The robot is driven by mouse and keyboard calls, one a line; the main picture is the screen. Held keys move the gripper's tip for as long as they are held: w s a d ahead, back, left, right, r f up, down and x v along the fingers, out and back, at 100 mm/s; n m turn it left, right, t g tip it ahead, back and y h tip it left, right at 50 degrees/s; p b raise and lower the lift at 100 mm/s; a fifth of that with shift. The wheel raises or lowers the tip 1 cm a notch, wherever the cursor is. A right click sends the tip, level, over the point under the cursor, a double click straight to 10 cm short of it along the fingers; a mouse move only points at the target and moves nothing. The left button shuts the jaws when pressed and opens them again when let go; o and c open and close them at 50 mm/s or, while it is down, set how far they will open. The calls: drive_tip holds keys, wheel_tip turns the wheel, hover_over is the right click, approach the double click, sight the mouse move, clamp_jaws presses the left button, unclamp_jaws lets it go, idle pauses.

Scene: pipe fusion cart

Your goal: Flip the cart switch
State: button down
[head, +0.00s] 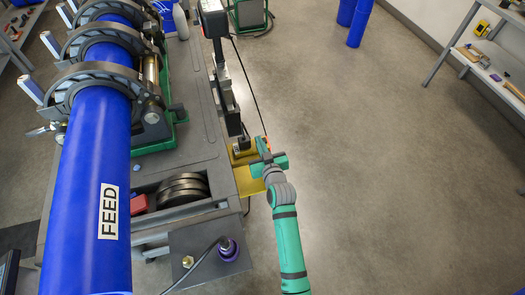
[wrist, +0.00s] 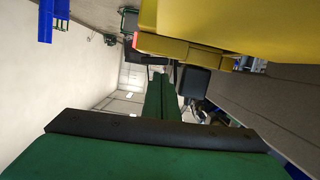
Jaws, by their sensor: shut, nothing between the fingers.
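The cart (head: 205,130) stands left of my arm in the head view. A yellow housing (head: 247,182) is on its right side, with a small orange-red part (head: 266,139) near my gripper. In the wrist view the yellow housing (wrist: 230,28) fills the upper right, and a small red part (wrist: 135,40) shows at its left end. My gripper (head: 262,147) is green and beside the housing. In the wrist view its green fingers (wrist: 160,78) are together and empty, below the housing. I cannot tell whether they touch it. I cannot clearly make out the switch lever.
A blue pipe marked FEED (head: 98,180) lies in clamps along the cart's left. A dark upright post (head: 228,85) rises beyond my gripper. A grey plate with a purple knob (head: 228,249) is at the near end. The floor (head: 380,190) to the right is clear up to a workbench (head: 490,65).

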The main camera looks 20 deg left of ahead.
drive_tip(key=r, duration=0.3)
drive_tip(key=shift+s+a, duration=0.2)
drive_tip(key=v, duration=1)
idle(0.4)
